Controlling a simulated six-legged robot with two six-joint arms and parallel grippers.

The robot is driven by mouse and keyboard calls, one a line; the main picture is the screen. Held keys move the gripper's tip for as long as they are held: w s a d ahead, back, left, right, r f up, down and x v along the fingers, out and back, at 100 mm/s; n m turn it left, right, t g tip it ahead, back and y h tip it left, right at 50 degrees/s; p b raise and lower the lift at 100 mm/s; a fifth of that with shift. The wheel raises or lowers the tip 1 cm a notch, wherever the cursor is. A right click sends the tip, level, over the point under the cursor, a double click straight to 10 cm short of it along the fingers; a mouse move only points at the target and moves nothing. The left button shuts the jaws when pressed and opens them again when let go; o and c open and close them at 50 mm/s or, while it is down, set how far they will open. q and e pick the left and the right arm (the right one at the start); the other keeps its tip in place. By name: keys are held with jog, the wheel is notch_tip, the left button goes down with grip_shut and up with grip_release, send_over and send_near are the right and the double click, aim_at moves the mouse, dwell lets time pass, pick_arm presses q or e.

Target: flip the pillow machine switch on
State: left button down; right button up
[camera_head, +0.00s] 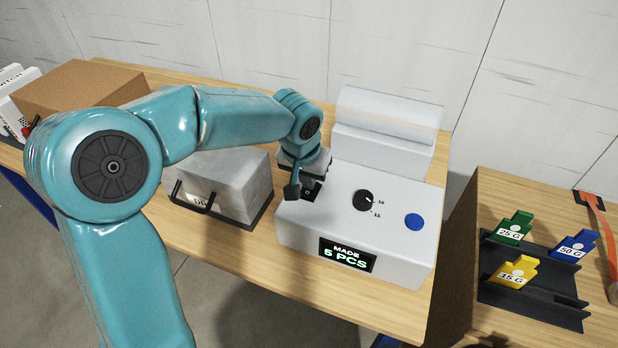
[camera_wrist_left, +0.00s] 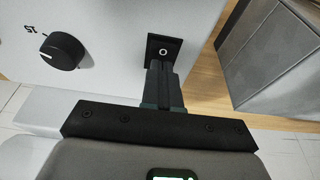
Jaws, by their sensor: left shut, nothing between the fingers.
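The pillow machine (camera_head: 300,228) is a white box with a black dial (camera_head: 363,200), a blue button (camera_head: 414,222) and a display reading "MADE 5 PCS" (camera_head: 347,256). Its black switch (camera_head: 313,193) is on the top left; in the left wrist view the switch plate (camera_wrist_left: 163,49) shows an "O" mark, and the rest of it is hidden by the fingers. My left gripper (camera_head: 293,192) is shut and empty, with its fingertips (camera_wrist_left: 164,68) right at the switch. I cannot tell whether they touch it. My right gripper is not in view.
A grey box (camera_head: 235,177) with a black handle stands close left of the machine. A cardboard box (camera_head: 80,88) is at the far left. At right, a black rack (camera_head: 530,290) holds green, blue and yellow weight-labelled pieces. The table front is clear.

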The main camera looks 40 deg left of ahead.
pick_arm(q)
jog(key=v, duration=0.1)
jog(key=p+v, duration=0.1)
jog(key=v, duration=0.2)
jog(key=shift+w+a+r+p, duration=0.1)
jog(key=shift+w+r+p, duration=0.1)
jog(key=shift+w+p, duration=0.15)
jog(key=s+b+v, duration=0.1)
jog(key=v, duration=0.8)
jog(key=shift+f, duration=0.2)
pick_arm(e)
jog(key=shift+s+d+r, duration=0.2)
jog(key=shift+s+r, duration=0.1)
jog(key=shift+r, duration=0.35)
pick_arm(q)
jog(key=shift+w, duration=0.1)
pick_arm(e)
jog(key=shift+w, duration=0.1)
pick_arm(q)
jog(key=b, duration=0.5)
send_near(308, 193)
jog(key=shift+t, duration=0.3)
jog(key=w+f, duration=0.2)
jog(key=f, duration=0.1)
jog(key=w+a+f, duration=0.1)
jog(key=w+f, duration=0.2)
jog(key=shift+a, duration=0.1)
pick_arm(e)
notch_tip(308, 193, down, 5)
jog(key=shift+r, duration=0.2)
